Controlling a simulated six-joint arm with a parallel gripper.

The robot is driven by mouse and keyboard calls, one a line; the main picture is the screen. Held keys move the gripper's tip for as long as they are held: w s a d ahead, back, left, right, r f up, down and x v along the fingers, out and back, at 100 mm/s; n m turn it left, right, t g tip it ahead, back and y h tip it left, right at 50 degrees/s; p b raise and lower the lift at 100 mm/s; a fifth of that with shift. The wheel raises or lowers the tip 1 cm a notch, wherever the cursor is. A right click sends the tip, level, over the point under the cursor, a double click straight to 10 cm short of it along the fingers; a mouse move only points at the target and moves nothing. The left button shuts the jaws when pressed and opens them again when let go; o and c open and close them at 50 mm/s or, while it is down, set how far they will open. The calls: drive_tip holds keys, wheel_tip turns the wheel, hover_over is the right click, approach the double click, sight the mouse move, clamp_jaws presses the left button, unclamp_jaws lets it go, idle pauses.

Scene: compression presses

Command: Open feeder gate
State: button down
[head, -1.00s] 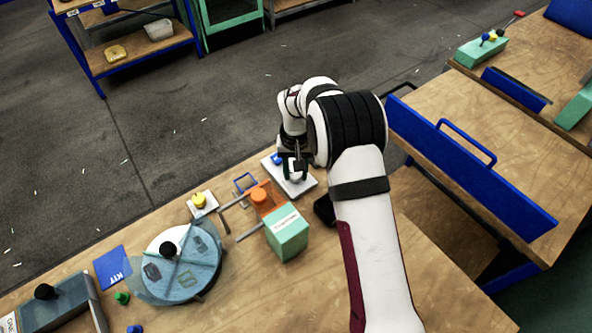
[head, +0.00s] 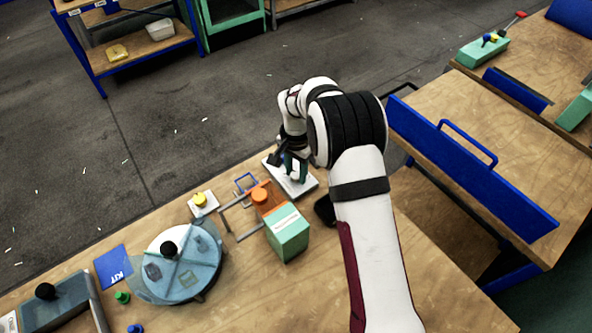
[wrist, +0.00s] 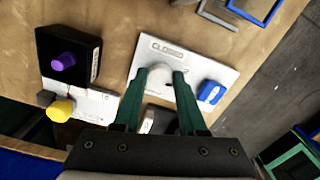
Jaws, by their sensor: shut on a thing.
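A white plate (wrist: 145,52) carries a label reading CLOSED, a round white knob (wrist: 159,74) and a blue block (wrist: 211,91) at its right. My gripper (wrist: 158,84) has its green fingers on either side of the white knob, shut on it. In the head view, the plate (head: 307,187) lies near the far edge of the bench, with my gripper (head: 296,170) low over it. The blue block is hidden there behind my gripper. I cannot tell which part is the feeder gate itself.
Left of the plate in the head view stand an orange block (head: 268,206) with rails and a mint box (head: 288,236). A yellow knob (head: 200,199) and a round turntable (head: 180,275) lie farther left. A black box with a purple knob (wrist: 66,60) shows in the wrist view.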

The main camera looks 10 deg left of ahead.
sight(296, 175)
idle(0.5)
drive_tip(key=shift+c, duration=2.3)
unclamp_jaws()
drive_tip(key=shift+r, duration=0.1)
wheel_tip(296, 175, up, 16)
